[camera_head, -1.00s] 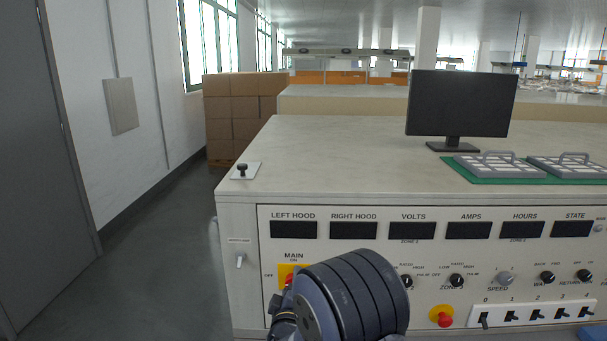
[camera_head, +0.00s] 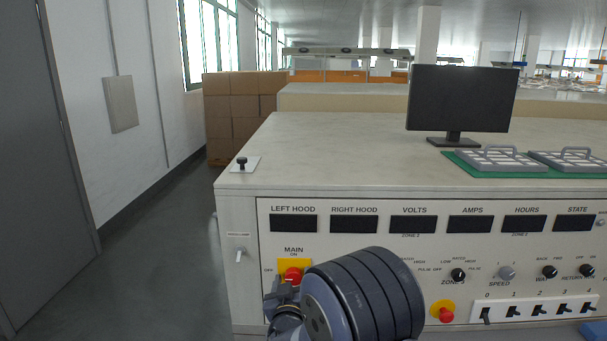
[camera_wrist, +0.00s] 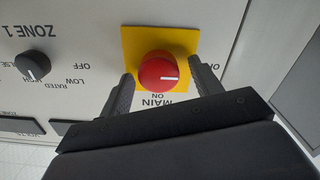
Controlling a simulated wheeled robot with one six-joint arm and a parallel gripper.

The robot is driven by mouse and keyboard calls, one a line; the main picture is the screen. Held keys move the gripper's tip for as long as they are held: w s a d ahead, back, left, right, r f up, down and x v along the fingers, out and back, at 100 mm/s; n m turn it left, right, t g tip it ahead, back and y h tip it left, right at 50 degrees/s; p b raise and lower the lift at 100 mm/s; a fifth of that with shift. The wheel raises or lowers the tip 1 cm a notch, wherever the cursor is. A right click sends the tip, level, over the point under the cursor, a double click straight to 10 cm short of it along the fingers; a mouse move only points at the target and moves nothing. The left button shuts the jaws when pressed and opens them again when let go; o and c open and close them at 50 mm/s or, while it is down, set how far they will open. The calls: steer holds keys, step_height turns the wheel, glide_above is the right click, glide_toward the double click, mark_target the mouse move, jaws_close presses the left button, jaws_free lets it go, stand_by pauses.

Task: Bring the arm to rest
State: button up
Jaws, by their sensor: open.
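My gripper (camera_wrist: 163,90) is open in the wrist view, its two dark fingers spread on either side of the red MAIN knob (camera_wrist: 158,70). The knob sits on a yellow plate (camera_wrist: 187,42) and carries a white pointer mark. I cannot tell whether the fingers touch it. In the head view the red knob (camera_head: 293,273) shows on the lower left of the panel (camera_head: 400,257). My arm's dark rounded link stands just right of it and hides part of the panel. The fingers are hard to make out there.
The panel has displays, knobs, a red button (camera_head: 445,312) on yellow and a row of switches (camera_head: 537,311). A monitor (camera_head: 462,98) and grey trays (camera_head: 499,158) stand on the bench top (camera_head: 330,150). The floor (camera_head: 150,255) at left is clear, beside a grey door (camera_head: 45,170).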

steer(key=s+m, duration=0.2)
steer(key=m, duration=0.2)
steer(key=shift+s, duration=0.2)
stand_by(0.3)
steer(key=shift+r, duration=0.1)
